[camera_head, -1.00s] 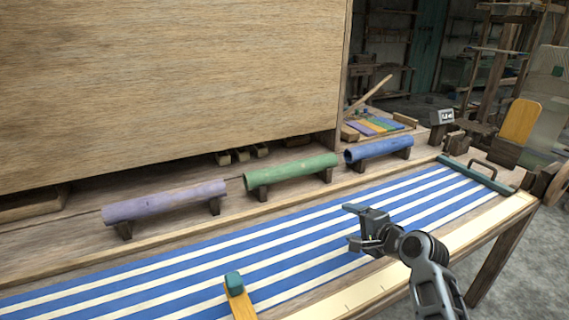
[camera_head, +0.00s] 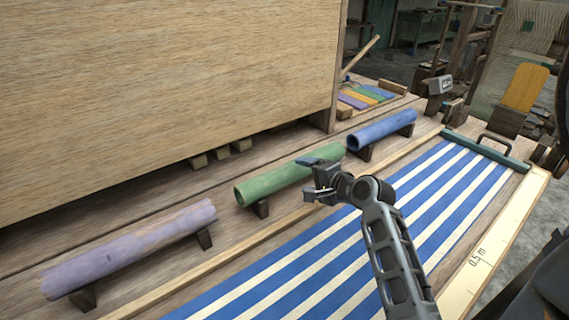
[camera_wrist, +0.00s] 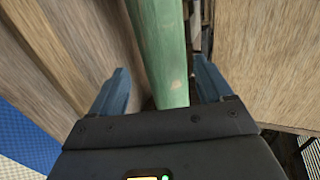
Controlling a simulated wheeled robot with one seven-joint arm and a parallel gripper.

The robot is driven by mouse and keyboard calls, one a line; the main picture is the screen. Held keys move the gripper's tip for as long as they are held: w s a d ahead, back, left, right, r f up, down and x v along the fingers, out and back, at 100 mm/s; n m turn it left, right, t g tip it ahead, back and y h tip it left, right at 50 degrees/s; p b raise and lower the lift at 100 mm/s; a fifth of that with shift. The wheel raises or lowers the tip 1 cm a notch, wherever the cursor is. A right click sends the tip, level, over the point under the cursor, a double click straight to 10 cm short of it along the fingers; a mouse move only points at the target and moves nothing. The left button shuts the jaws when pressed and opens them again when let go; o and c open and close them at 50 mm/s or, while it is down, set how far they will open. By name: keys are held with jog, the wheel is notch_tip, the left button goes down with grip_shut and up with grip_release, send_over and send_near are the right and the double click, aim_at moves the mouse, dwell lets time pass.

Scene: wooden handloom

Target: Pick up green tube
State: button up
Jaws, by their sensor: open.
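The green tube (camera_head: 275,184) lies on small dark supports on the wooden loom, between the purple tube (camera_head: 135,248) and the blue tube (camera_head: 381,129). My gripper (camera_head: 318,178) is at the tube's right part in the head view and hides some of it. In the wrist view the green tube (camera_wrist: 163,45) runs away from me between the two blue fingers of my open gripper (camera_wrist: 160,88). There is a gap on the left of the tube and a narrower one on the right. I cannot tell how far the fingertips are above it.
A large wooden panel (camera_head: 160,80) stands behind the tubes. Blue-and-white striped cloth (camera_head: 350,262) lies in front, with a green bar (camera_head: 487,150) at its far end. Coloured strips (camera_head: 366,95) lie at the back.

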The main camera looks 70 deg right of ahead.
aim_at(289, 170)
jog(key=shift+w+d+f, duration=0.1)
jog(key=shift+w+d, duration=0.2)
jog(key=shift+w, duration=0.25)
jog(key=p+x, duration=0.1)
jog(key=x, duration=0.6)
jog(key=shift+w+a, duration=0.1)
jog(key=shift+a, duration=0.1)
jog(key=c, duration=1)
